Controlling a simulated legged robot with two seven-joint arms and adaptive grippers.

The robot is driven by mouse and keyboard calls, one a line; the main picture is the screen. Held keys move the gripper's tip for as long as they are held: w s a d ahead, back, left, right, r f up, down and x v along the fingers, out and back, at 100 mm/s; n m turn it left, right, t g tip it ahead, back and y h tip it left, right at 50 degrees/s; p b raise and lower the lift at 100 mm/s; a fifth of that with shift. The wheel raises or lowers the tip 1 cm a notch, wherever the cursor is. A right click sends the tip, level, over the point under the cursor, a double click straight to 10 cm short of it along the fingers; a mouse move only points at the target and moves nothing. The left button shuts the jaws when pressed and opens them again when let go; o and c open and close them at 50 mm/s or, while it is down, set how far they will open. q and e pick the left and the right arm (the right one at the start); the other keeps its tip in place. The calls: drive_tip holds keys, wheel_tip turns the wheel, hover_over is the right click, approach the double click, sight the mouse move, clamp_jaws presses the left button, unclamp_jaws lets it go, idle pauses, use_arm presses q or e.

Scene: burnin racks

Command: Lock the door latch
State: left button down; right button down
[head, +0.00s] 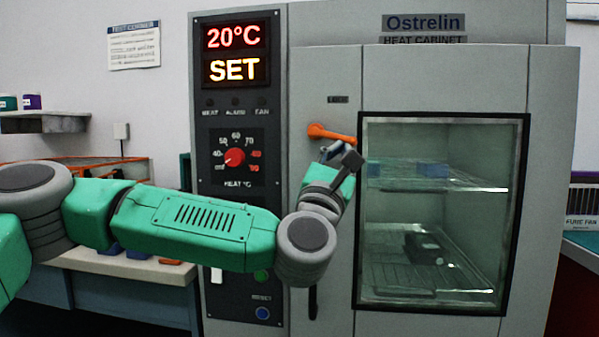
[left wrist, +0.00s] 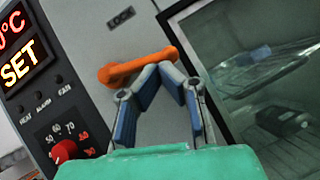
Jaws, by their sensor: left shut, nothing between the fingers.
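The door latch is an orange handle (head: 331,132) on the grey cabinet front, left of the glass door window. It lies nearly level, its right end slightly lower in the head view. It also shows in the left wrist view (left wrist: 138,66), below a small LOCK label (left wrist: 121,17). My left gripper (head: 345,156) is just below the handle's right part. In the left wrist view its fingers (left wrist: 162,72) meet at the tips, close against the handle's lower edge, with nothing between them. I cannot tell whether they touch it. My right gripper is out of view.
The cabinet door has a dark-framed window (head: 440,215) with wire shelves and a dark item inside. A control panel (head: 237,180) with a red dial (head: 235,157) and a 20°C SET display stands left of the latch. A bench (head: 130,266) is at the left.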

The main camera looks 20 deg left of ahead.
use_arm(q)
drive_tip(key=shift+w+d+r, duration=0.1)
drive_tip(key=shift+d+r, duration=0.1)
drive_tip(key=shift+r, duration=0.15)
drive_tip(key=shift+d+r, duration=0.1)
drive_tip(key=shift+r, duration=0.05)
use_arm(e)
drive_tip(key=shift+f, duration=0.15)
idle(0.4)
